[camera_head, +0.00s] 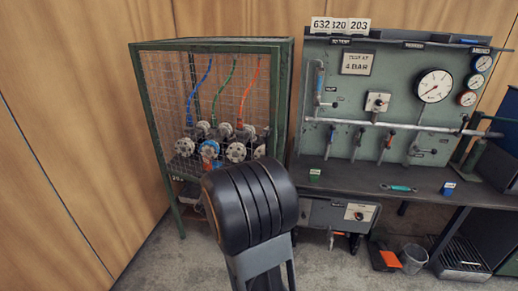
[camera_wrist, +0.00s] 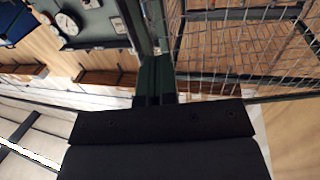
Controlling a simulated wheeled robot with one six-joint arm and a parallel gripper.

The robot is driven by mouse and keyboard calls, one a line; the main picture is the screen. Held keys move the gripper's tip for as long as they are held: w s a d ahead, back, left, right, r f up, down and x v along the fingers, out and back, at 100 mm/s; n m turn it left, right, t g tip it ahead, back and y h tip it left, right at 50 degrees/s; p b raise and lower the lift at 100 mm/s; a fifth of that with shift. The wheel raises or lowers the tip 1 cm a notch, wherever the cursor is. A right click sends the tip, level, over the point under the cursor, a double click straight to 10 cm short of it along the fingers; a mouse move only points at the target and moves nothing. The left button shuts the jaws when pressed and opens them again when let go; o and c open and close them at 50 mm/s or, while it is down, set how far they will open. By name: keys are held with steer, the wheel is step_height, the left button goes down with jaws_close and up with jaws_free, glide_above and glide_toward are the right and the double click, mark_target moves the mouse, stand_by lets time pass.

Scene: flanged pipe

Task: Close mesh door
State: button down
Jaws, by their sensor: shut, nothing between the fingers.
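The green-framed cage (camera_head: 188,43) stands at the left in the head view, with wire mesh (camera_head: 160,85) across its front. I cannot tell which part is the mesh door or whether it lies fully against the frame. In the wrist view the mesh (camera_wrist: 245,45) fills the upper right, beside a dark green upright. My gripper (camera_wrist: 154,75) is shut and empty in the wrist view, close to this upright; I cannot tell whether they touch. In the head view my gripper is hidden behind my black arm link.
Inside the cage are grey flanged valves (camera_head: 236,152), a blue one and coloured hoses (camera_head: 230,85). To the right are a gauge panel (camera_head: 340,100) and a dark bench (camera_head: 375,182). A bin (camera_head: 414,258) stands on the floor. Floor left of my arm is clear.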

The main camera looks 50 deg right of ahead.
mark_target(262, 148)
steer(key=x, duration=1.3)
steer(key=shift+d, duration=0.1)
